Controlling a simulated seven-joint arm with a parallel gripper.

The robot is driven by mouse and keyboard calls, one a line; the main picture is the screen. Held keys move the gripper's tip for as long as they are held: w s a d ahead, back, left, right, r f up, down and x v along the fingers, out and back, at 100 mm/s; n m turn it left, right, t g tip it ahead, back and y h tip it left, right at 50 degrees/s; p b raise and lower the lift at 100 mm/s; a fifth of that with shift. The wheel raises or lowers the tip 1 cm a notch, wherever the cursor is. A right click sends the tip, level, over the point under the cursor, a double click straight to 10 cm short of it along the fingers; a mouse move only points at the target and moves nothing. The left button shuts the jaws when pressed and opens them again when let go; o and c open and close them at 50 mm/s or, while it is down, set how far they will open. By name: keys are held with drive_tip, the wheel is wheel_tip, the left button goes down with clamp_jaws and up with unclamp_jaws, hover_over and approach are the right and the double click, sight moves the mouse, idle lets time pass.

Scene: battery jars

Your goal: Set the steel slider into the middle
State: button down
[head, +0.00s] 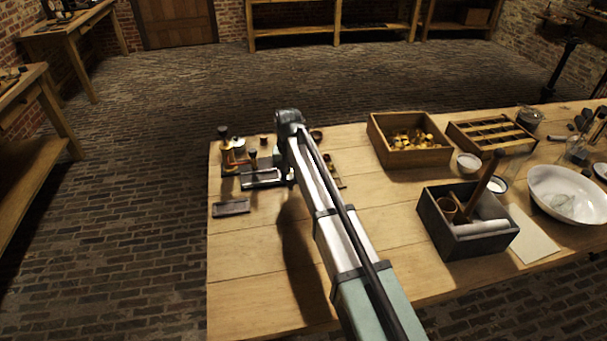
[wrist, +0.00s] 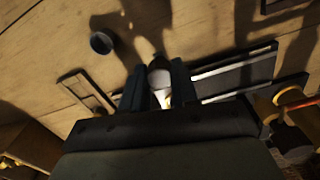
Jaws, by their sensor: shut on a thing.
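My gripper (wrist: 158,88) is shut on a small rounded grey-silver piece, likely the steel slider (wrist: 158,72), between its two dark fingers. In the head view my gripper (head: 289,180) points down at the table's left part, and my arm hides most of what it holds. Just left of it lies a low dark base with bright steel rails (head: 260,178). The rails also show in the wrist view (wrist: 232,70), running off to the right from beside the right finger. I cannot tell whether the held piece touches the rails.
A brass and red instrument (head: 232,155) with dark knobs stands behind the rails. A dark flat plate (head: 231,208) lies in front. A small dark cup (wrist: 102,42) and a narrow wooden frame (wrist: 85,92) are near my gripper. A wooden box (head: 385,152) and dark crate (head: 440,235) stand right.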

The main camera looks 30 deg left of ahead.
drive_tip(key=shift+s+a, duration=0.9)
drive_tip(key=shift+a, duration=0.05)
drive_tip(key=c, duration=0.8)
unclamp_jaws()
drive_tip(key=shift+c, duration=0.2)
drive_tip(key=shift+r, duration=0.1)
wheel_tip(320, 180, up, 14)
drive_tip(key=shift+f, duration=0.2)
